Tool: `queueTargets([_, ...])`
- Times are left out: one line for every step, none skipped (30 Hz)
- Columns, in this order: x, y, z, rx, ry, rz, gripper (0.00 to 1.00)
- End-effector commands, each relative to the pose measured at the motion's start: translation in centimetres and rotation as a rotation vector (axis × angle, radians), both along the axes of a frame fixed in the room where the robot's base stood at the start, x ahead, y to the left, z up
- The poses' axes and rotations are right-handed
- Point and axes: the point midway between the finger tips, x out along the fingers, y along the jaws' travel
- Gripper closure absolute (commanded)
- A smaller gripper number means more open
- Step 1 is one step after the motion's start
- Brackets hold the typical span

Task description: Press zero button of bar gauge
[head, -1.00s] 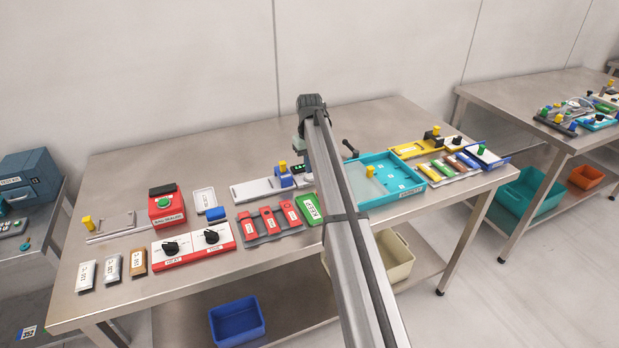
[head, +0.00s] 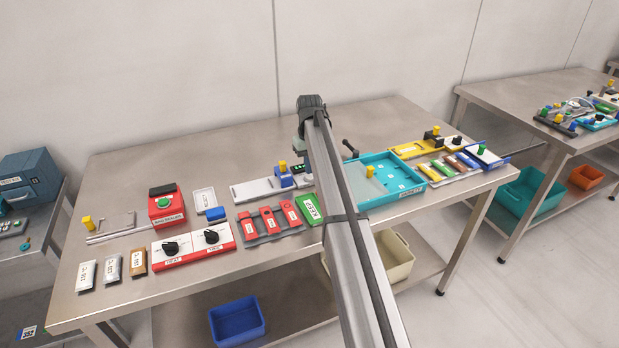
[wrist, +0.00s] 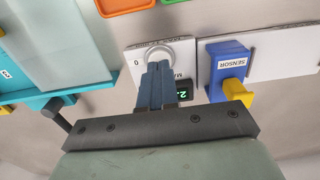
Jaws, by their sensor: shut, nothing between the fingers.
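In the wrist view, a white panel (wrist: 134,78) carries a round pale knob or button (wrist: 157,50), a "0" mark and a small dark display (wrist: 184,92) with green digits. Its printed label is partly covered. My gripper (wrist: 156,66) is shut and empty, with its blue-grey fingertips over or against the near edge of the round part; contact cannot be told. A blue block (wrist: 226,62) labelled SENSOR, with a yellow knob (wrist: 237,91), stands right of the panel.
A teal tray (head: 364,203) lies right of my arm; its wall (wrist: 95,87) and a dark lever (wrist: 58,118) show left in the wrist view. A green labelled block (head: 308,210) and red-and-grey pieces (head: 270,220) lie in front. The table's back strip is clear.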

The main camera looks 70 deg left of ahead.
Motion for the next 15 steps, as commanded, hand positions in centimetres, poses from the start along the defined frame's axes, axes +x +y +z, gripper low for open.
queueTargets([0.0, 0.0, -0.1, 0.0, 0.0, 0.0, 1.0])
queueTargets([0.0, -0.01, -0.15, 0.0, 0.0, 0.0, 1.0])
queueTargets([0.0, 0.0, -0.21, 0.0, 0.0, 0.0, 1.0])
queueTargets([0.0, -0.01, -0.26, 0.0, 0.0, 0.0, 1.0])
queueTargets([0.0, 0.0, -0.31, 0.0, 0.0, 0.0, 1.0])
queueTargets([0.0, 0.0, -0.37, 0.0, 0.0, 0.0, 1.0])
queueTargets([0.0, 0.0, -0.42, 0.0, 0.0, 0.0, 1.0])
queueTargets([0.0, 0.0, -0.47, 0.0, 0.0, 0.0, 1.0])
queueTargets([0.01, 0.01, -0.54, 0.0, 0.0, 0.0, 1.0])
queueTargets([0.0, 0.0, -0.58, 0.0, 0.0, 0.0, 1.0])
queueTargets([0.0, 0.0, -0.63, 0.0, 0.0, 0.0, 1.0])
queueTargets([0.0, 0.0, -0.7, 0.0, 0.0, 0.0, 1.0])
queueTargets([0.0, 0.0, -0.75, 0.0, 0.0, 0.0, 1.0])
queueTargets([0.0, 0.0, -0.8, 0.0, 0.0, 0.0, 1.0])
queueTargets([0.0, 0.01, -0.87, 0.0, 0.0, 0.0, 1.0])
